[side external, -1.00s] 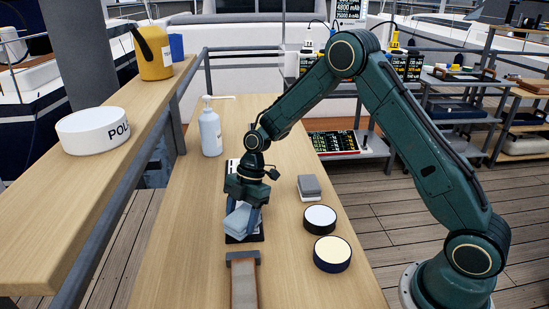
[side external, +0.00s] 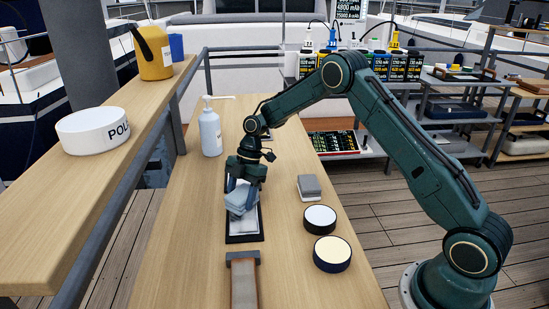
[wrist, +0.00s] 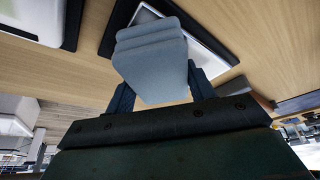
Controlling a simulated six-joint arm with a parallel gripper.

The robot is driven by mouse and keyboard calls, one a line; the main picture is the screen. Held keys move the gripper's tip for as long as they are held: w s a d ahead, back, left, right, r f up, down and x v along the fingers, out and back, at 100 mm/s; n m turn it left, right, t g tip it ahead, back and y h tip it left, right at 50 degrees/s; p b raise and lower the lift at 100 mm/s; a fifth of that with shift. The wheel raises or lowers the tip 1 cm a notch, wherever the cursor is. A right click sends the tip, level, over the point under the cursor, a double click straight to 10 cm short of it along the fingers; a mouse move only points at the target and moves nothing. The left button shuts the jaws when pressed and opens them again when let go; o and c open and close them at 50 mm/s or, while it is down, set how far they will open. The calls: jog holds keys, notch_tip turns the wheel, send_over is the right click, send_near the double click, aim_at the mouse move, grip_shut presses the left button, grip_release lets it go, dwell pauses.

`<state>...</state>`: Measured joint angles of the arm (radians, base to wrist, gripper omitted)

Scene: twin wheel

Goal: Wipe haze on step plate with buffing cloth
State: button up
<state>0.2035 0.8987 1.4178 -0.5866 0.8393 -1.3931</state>
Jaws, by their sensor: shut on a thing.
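My gripper (side external: 243,187) is shut on a folded light blue-grey buffing cloth (side external: 238,201). The cloth also shows between the two fingers in the wrist view (wrist: 150,60). The step plate (side external: 245,228) lies on the bench, a pale face in a dark frame, and shows behind the cloth in the wrist view (wrist: 205,48). The cloth is over the middle of the plate; I cannot tell whether it touches. The gripper and cloth hide part of the plate, and I cannot make out haze on its visible part.
A grey block (side external: 309,187), a white-topped round tin (side external: 320,218) and a cream-topped tin (side external: 332,253) stand right of the plate. A strip-like tool (side external: 243,280) lies in front. A pump bottle (side external: 210,132) stands behind left. Bare bench lies left of the plate.

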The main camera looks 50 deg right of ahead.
aim_at(241, 186)
jog(key=shift+w+d, duration=1.55)
jog(key=shift+d, duration=0.05)
jog(key=shift+s+a, duration=5.4)
notch_tip(241, 186, up, 8)
jog(key=shift+r, duration=0.1)
jog(key=o, duration=0.4)
jog(key=c, duration=0.4)
